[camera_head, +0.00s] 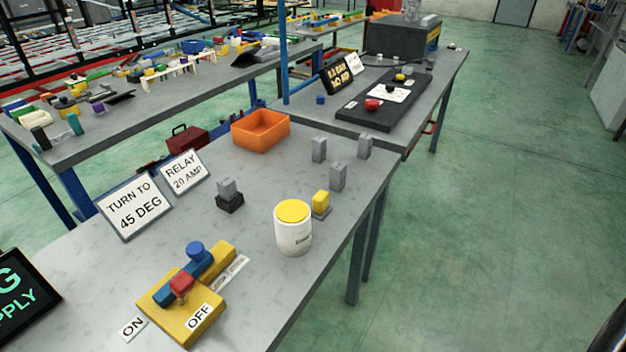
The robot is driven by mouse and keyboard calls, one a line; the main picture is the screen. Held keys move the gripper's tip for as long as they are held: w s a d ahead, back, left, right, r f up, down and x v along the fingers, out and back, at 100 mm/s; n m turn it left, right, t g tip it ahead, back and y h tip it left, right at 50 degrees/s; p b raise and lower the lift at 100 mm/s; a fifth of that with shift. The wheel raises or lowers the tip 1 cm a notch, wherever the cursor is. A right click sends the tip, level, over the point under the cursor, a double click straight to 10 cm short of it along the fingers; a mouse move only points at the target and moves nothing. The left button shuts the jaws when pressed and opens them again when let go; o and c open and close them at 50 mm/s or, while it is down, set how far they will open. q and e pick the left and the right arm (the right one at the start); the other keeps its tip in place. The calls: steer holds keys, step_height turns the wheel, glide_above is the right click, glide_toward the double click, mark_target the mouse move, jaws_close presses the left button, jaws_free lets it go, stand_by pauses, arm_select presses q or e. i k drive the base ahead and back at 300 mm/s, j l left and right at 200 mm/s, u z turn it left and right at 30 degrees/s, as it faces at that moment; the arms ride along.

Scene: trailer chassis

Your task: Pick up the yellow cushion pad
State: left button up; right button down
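A yellow round disc (293,210) lies flat on top of a white cylindrical container (293,238) near the right edge of the front grey table. I cannot tell for sure which of these is the yellow cushion pad. Neither of my grippers shows in the head view.
The grey table (255,300) also holds a yellow switch base (190,322) with blue and red knobs, two signs, an orange bin (260,131) and several grey blocks. Open table surface lies left of the white container. Green floor (480,240) is clear at right.

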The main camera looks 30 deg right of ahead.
mark_target(321, 206)
steer(key=z, duration=0.95)
